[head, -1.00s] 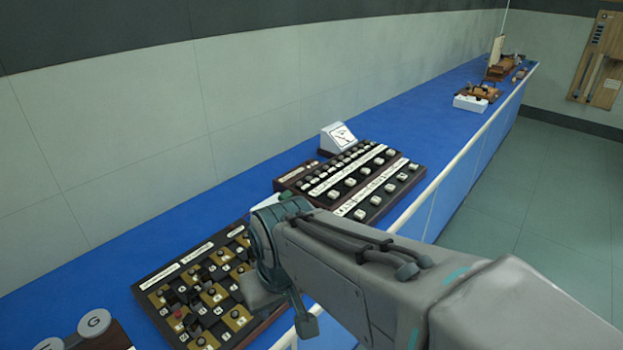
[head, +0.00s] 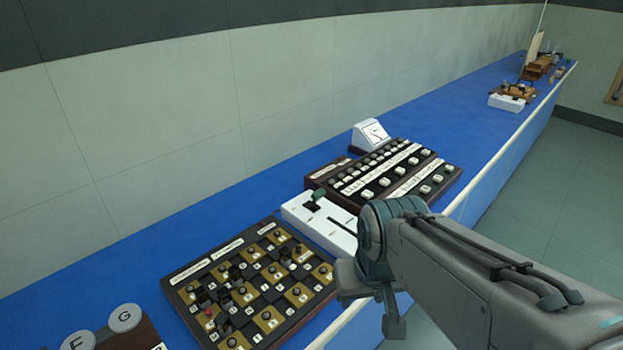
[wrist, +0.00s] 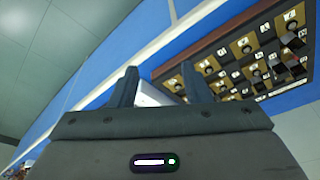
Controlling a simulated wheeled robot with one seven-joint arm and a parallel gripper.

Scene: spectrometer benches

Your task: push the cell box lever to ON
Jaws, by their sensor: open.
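A white box (head: 330,225) with dark slots stands on the blue bench between two dark panels; I take it for the cell box. My arm's end covers the box's near right corner in the head view. The lettering is too small to read. In the wrist view my gripper (wrist: 158,75) is open, with its two dark fingers apart. A white piece (wrist: 150,97), perhaps the box's edge, shows between them. The lever does not show there.
A checkered panel (head: 250,285) with several knobs lies at the near left; it also shows in the wrist view (wrist: 245,50). A panel of white knobs (head: 385,175) and a white meter (head: 370,134) lie beyond the box. A pale rail (head: 480,170) edges the bench.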

